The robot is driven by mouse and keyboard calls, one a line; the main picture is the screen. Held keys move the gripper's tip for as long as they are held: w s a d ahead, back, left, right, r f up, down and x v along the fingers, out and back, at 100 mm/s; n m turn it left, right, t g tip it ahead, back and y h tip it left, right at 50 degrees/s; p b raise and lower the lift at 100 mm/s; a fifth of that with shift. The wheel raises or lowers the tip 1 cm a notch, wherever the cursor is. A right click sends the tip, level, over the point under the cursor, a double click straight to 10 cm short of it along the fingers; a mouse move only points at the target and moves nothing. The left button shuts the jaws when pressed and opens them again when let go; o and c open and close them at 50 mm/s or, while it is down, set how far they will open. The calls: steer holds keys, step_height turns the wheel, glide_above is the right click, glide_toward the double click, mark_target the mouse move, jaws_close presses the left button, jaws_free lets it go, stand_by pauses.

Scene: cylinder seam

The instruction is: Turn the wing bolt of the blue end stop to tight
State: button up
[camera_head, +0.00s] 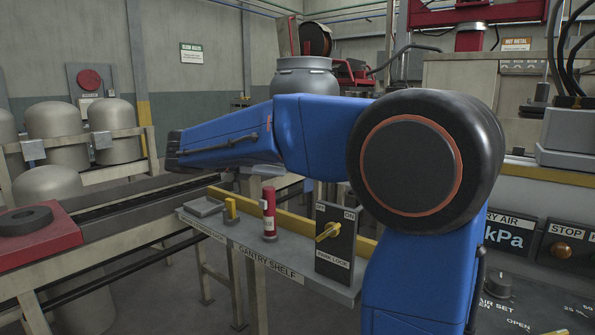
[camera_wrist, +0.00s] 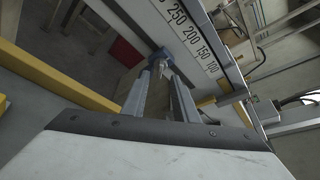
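The blue end stop (camera_wrist: 162,57) shows as a small blue block at the upper middle of the wrist view, against the edge of a white scale (camera_wrist: 192,42) with black numbers. My gripper (camera_wrist: 168,73) reaches to it with two grey fingers. The fingertips are close to the near side of the blue block. A small pale part, perhaps the wing bolt, is at the tips; its wings and angle cannot be made out. I cannot tell whether the fingers touch it.
A gantry shelf (camera_head: 286,265) holds a red-and-white cylinder (camera_head: 269,212) and a black panel with a yellow knob (camera_head: 328,231). A yellow rail (camera_head: 300,216) runs behind. A conveyor (camera_head: 120,202) is at left.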

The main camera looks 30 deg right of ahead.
steer(key=x, duration=0.6)
steer(key=shift+d, duration=0.15)
steer(key=shift+s, duration=0.1)
jaws_close()
